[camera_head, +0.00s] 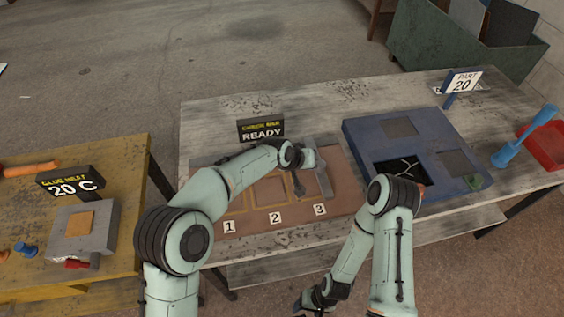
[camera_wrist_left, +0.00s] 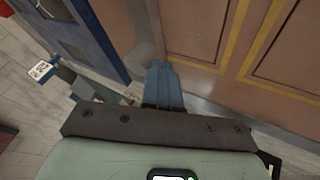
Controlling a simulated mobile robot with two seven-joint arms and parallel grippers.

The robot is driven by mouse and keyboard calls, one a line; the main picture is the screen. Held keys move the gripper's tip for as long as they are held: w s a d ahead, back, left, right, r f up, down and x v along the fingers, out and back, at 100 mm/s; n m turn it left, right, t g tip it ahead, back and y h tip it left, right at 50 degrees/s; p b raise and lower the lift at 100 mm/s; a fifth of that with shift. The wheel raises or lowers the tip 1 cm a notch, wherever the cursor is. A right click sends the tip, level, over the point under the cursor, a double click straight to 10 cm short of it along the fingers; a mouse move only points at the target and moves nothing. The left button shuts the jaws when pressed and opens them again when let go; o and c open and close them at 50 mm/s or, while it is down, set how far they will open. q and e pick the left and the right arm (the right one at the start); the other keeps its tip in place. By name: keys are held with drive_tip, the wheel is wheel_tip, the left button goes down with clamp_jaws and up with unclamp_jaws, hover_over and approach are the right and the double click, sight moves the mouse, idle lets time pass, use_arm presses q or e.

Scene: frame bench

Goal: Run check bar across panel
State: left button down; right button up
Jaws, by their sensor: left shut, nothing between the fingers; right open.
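The brown panel (camera_head: 345,200) lies on the grey bench with yellow-outlined fields and number cards 1, 2 and 3 along its near edge. A grey bar (camera_head: 323,176), seemingly the check bar, lies on the panel's right part near card 3. In the left wrist view a grey bar-like piece (camera_wrist_left: 146,28) shows beside my fingertips. My left gripper (camera_wrist_left: 163,70) is shut and empty, low over the panel; whether it touches the bar I cannot tell. My left arm hides part of the panel. My right gripper (camera_head: 308,302) is open and empty in front of the bench.
A sign reading READY (camera_head: 261,130) stands behind the panel. A blue board (camera_head: 361,135) with square openings lies right, with a blue-handled tool (camera_head: 520,140) and red tray (camera_head: 546,146) beyond. A yellow table (camera_head: 120,155) with a grey block stands left. A green bin (camera_head: 430,50) stands behind.

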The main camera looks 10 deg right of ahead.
sight(325, 163)
use_arm(q)
drive_tip(key=d+p, duration=0.1)
drive_tip(key=d, duration=0.4)
drive_tip(key=shift+d+p, duration=0.15)
drive_tip(key=shift+p, duration=0.15)
drive_tip(key=shift+s+d, duration=0.15)
drive_tip(key=shift+d, duration=0.1)
use_arm(e)
drive_tip(key=w+r, duration=0.2)
drive_tip(key=r, duration=0.1)
drive_tip(key=shift+a, duration=0.1)
